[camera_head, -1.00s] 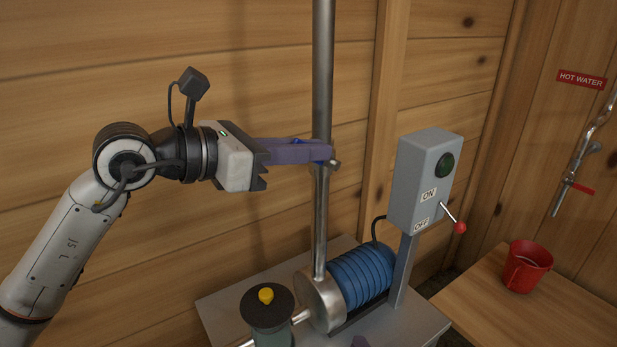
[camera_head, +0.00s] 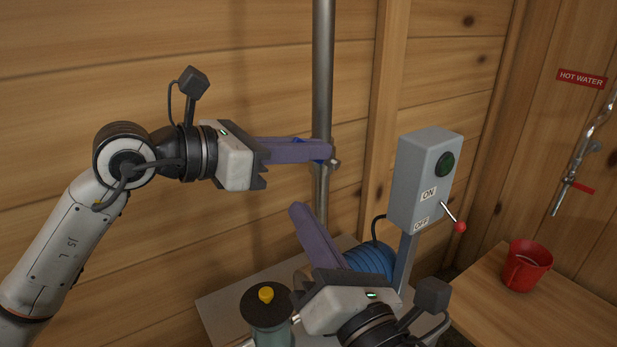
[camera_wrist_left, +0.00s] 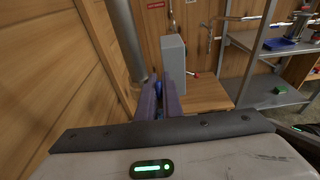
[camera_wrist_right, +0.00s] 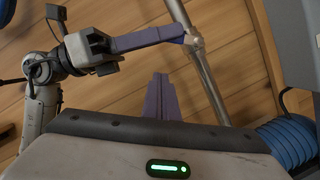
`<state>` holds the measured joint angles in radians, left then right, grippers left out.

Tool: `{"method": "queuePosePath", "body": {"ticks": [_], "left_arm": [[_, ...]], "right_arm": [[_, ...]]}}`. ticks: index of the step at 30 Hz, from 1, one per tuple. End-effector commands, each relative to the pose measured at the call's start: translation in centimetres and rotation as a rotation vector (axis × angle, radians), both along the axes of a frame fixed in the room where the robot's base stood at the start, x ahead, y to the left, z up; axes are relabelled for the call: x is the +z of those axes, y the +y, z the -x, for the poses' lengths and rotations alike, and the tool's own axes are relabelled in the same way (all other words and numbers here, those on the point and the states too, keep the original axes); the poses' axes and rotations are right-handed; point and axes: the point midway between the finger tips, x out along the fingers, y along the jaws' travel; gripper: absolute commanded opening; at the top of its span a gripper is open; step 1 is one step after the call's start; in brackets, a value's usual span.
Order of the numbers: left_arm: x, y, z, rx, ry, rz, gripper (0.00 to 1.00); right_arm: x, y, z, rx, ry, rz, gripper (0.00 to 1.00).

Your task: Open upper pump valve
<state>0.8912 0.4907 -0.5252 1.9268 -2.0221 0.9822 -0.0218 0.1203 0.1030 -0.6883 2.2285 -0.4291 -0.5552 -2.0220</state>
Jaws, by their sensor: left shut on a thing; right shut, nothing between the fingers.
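The upper pump valve sits on the vertical metal pipe (camera_head: 323,70), with a small blue handle (camera_head: 321,163) mostly hidden by my fingers. My left gripper (camera_head: 326,151) reaches in level from the left and is shut on this handle. In the left wrist view the blue handle (camera_wrist_left: 158,88) shows between the two purple fingers, beside the pipe (camera_wrist_left: 124,40). My right gripper (camera_head: 298,208) is shut and empty, tilted up to the left, below the left gripper and in front of the pump. In the right wrist view its closed fingers (camera_wrist_right: 161,95) stand apart from the pipe.
The blue ribbed pump motor (camera_head: 372,262) is partly hidden by my right gripper. A grey switch box (camera_head: 425,180) with a red-tipped lever stands to its right.

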Motion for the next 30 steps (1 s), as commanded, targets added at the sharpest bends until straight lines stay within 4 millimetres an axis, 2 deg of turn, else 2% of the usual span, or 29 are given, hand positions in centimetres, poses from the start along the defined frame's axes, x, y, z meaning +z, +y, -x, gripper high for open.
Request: {"method": "queuePosePath", "body": {"ticks": [1,6,13,30], "left_arm": [[0.1,0.0,0.0,0.0,-0.001,0.001,0.0],[0.1,0.0,0.0,0.0,-0.001,0.001,0.0],[0.1,0.0,0.0,0.0,-0.001,0.001,0.0],[0.1,0.0,0.0,0.0,-0.001,0.002,0.0]], "right_arm": [[0.4,0.6,-1.1,0.0,-0.001,-0.003,0.0],[1.2,1.9,-3.9,0.0,-0.001,-0.004,0.0],[3.6,0.3,-4.7,0.0,0.0,-0.002,0.0],[4.6,-0.3,-5.1,0.001,0.014,-0.02,0.0]]}}
